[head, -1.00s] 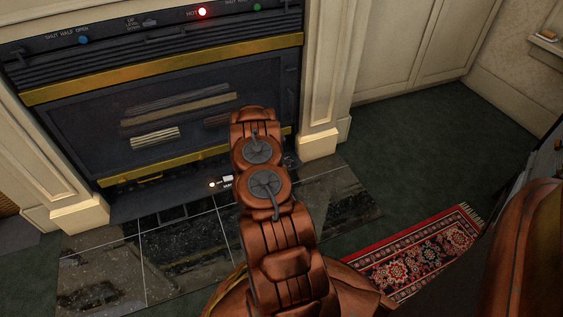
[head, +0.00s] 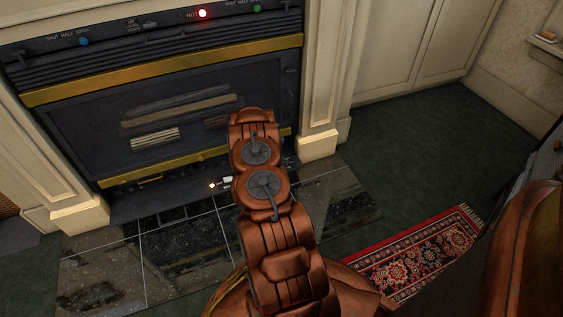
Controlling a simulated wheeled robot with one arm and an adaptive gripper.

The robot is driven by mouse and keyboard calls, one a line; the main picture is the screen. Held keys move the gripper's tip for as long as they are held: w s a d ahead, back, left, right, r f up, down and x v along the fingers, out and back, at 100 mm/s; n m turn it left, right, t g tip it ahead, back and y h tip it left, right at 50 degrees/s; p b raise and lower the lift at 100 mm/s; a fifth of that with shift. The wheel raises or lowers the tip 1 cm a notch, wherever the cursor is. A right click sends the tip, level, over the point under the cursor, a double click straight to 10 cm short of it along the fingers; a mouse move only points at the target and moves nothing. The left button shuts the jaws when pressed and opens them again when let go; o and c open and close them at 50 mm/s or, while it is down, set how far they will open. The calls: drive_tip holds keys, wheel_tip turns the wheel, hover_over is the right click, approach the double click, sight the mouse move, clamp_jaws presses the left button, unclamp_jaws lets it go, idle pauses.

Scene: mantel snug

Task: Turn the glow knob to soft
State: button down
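The dark fireplace (head: 90,103) with brass bars fills the upper left of the head view. I cannot make out a knob marked glow or a soft mark. Low on the fireplace front, a small lit white spot (head: 212,185) sits beside a pale label that my arm partly covers. Small dark parts (head: 290,161) show low to the right of my arm, too small to identify. My brown arm reaches up across the middle towards the lower fireplace front. My gripper does not show; the arm hides what lies behind it.
The top panel carries a glowing red light (head: 202,13) by the word HOT, a blue knob (head: 84,41) by SHUT HALF OPEN and a green knob (head: 257,8). Dark glossy hearth tiles (head: 185,245) lie below. A red patterned rug (head: 425,258) lies right; green carpet (head: 420,150) is clear.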

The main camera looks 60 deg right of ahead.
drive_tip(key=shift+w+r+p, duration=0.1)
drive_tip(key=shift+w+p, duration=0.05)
drive_tip(key=shift+p, duration=0.2)
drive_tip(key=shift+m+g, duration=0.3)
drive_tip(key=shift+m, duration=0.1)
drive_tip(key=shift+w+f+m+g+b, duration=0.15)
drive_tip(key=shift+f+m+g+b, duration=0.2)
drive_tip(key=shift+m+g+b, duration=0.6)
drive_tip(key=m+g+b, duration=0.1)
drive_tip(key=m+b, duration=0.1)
drive_tip(key=b, duration=0.2)
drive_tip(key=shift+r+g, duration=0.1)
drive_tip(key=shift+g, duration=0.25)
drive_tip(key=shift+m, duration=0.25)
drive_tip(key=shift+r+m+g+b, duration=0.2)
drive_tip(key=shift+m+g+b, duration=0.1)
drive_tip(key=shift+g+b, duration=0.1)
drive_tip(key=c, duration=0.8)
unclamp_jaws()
